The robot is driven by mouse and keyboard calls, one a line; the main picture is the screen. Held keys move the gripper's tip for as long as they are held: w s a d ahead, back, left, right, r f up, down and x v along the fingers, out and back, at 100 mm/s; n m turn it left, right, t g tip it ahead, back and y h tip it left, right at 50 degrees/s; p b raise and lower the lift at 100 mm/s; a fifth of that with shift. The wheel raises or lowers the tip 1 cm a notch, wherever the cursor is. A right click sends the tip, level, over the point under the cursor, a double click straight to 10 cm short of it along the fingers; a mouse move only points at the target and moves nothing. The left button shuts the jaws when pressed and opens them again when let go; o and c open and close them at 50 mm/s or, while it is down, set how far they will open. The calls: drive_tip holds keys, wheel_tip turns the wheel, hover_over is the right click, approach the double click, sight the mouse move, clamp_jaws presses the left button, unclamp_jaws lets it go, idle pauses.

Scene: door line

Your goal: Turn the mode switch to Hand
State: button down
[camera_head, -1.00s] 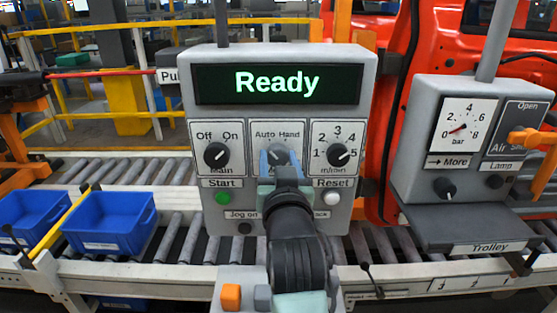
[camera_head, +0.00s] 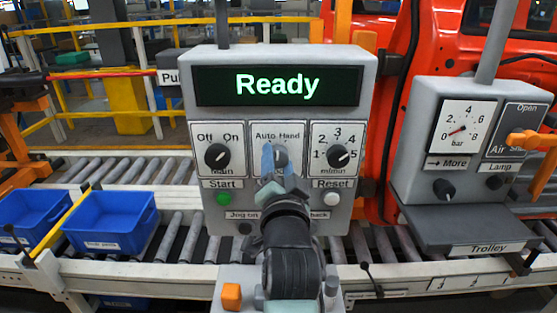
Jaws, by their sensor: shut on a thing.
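The mode switch (camera_head: 281,156) is a small grey knob in the middle of the control panel (camera_head: 367,90), under the labels Auto and Hand (camera_head: 278,135). My gripper (camera_head: 278,161) reaches up to it from below, and its bluish fingers are shut on the knob. The fingers hide part of the knob, so I cannot tell for sure which way it points. The display (camera_head: 278,84) above reads Ready in green.
The Main knob (camera_head: 217,156) is to the left and the m/min knob (camera_head: 338,155) to the right. The green Start button (camera_head: 223,198) and white Reset button (camera_head: 332,199) are below. A gauge box (camera_head: 408,150) stands at right, blue bins (camera_head: 110,225) at left.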

drive_tip(key=m, duration=0.4)
drive_tip(key=shift+a+m+h+p, duration=0.1)
drive_tip(key=shift+m+h+p, duration=0.2)
drive_tip(key=shift+m+p, duration=0.1)
drive_tip(key=shift+m, duration=1.8)
drive_tip(key=shift+c, duration=1.5)
unclamp_jaws()
drive_tip(key=s+f+b, duration=0.1)
drive_tip(key=s+b, duration=0.2)
drive_tip(key=s, duration=1)
drive_tip(key=shift+b, duration=0.35)
